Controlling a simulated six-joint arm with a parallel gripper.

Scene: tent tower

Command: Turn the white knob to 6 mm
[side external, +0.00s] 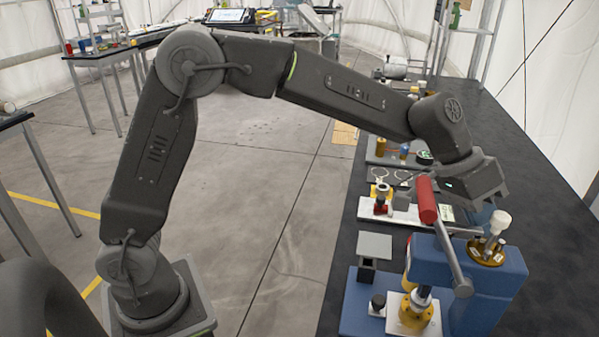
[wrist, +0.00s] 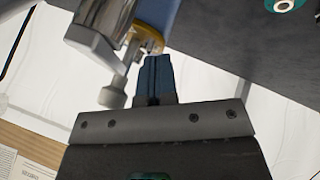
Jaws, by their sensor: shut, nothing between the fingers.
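The white knob (side external: 500,222) sits on a pale stem above a gold dial plate (side external: 487,251) on top of the blue press (side external: 500,285). The dial's markings are too small to read. In the wrist view the knob (wrist: 112,93) shows pale grey, left of my fingers, with the gold dial edge (wrist: 151,42) above it. My gripper (wrist: 157,60) is shut and empty, its two dark blue fingers together beside the knob.
A lever with a red handle (side external: 427,199) rises in front of the press, close to my gripper. A grey square plate (side external: 375,246) stands at its left. Small fixtures (side external: 381,198) lie farther back on the dark table (side external: 540,200). The table right of the press is clear.

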